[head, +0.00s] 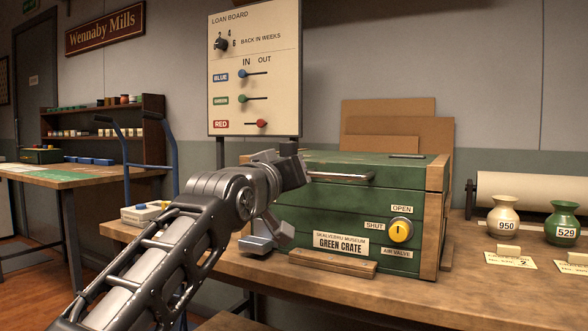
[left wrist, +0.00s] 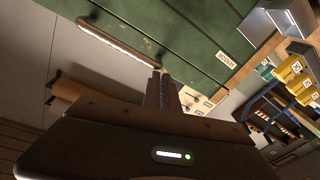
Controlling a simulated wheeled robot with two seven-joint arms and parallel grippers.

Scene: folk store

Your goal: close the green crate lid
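The green crate (head: 390,263) stands on the wooden workbench, its label and yellow air valve knob (head: 400,231) facing me. Its green lid (head: 350,160) lies low over the body. A thin seam shows below it, and I cannot tell whether it is fully seated. A pale bar handle (head: 345,177) runs along the lid's front; it also shows in the left wrist view (left wrist: 118,43). My left gripper (head: 296,170) is at the handle's left end; contact is unclear. In the left wrist view its dark fingers (left wrist: 160,90) look together, with nothing visible between them. My right gripper is out of view.
Cardboard sheets (head: 400,135) lean behind the crate. A cream vase (head: 503,218) and a green vase (head: 562,222) stand on the right, near a paper roll (head: 530,190). The loan board (head: 254,65) rises behind left.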

